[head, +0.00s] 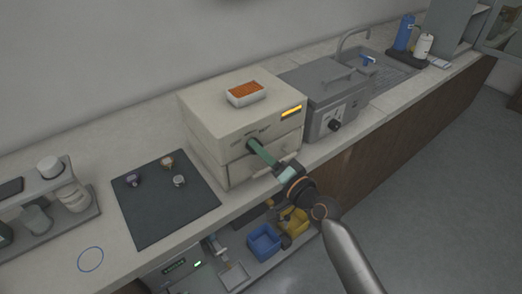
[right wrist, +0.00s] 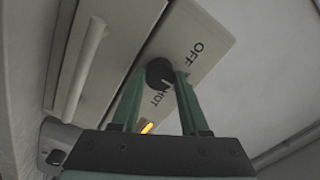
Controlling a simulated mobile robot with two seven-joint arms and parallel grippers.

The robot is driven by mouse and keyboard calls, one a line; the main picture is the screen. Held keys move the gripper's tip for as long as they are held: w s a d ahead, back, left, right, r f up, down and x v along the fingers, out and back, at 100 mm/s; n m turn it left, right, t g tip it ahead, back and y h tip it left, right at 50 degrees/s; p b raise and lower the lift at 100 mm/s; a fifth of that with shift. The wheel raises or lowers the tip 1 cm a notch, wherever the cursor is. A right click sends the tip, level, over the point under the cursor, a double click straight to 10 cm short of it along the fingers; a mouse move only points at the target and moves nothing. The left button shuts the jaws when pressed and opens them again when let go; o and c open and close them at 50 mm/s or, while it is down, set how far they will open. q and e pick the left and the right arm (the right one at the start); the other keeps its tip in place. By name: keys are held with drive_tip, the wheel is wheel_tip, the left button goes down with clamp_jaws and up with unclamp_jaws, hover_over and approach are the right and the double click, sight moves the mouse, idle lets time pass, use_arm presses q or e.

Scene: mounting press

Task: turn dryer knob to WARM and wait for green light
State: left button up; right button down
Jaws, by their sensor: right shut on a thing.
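The dryer (head: 215,110) is a cream box on the counter, with a drawer-like front and a lit amber strip (head: 291,112) at its upper right. The amber light (right wrist: 148,128) also shows in the right wrist view; I see no green light on the dryer. The dark round knob (right wrist: 158,72) is on its front, with OFF and HOT readable around it. The WARM label is not readable, and I cannot tell the pointer's exact setting. My right gripper (head: 254,147) reaches the front, its green fingers shut on the knob. My left gripper is not in view.
An orange-filled white tray (head: 245,94) sits on the dryer. A grey machine with a black knob (head: 335,125) stands to its right, before the sink. A dark mat (head: 165,200) with several small round pieces lies left. Blue (head: 264,242) and yellow bins are below the counter.

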idle(0.5)
drive_tip(key=shift+c, duration=2)
unclamp_jaws()
drive_tip(key=shift+s+d, duration=0.1)
drive_tip(key=b+v, duration=0.1)
drive_tip(key=v, duration=1.1)
drive_tip(key=shift+s, duration=0.1)
drive_tip(key=s+d+f+n+g+h, duration=0.2)
drive_tip(key=s+f, duration=0.6)
drive_tip(key=f, duration=0.5)
drive_tip(key=s+d+f+n+g+h, duration=0.3)
drive_tip(key=s+d+f+n+h, duration=0.2)
drive_tip(key=s+f, duration=0.4)
wheel_tip(320, 180, down, 4)
drive_tip(key=shift+s+d+h, duration=0.2)
drive_tip(key=shift+d+h, duration=0.4)
drive_tip(key=shift+d, duration=0.45)
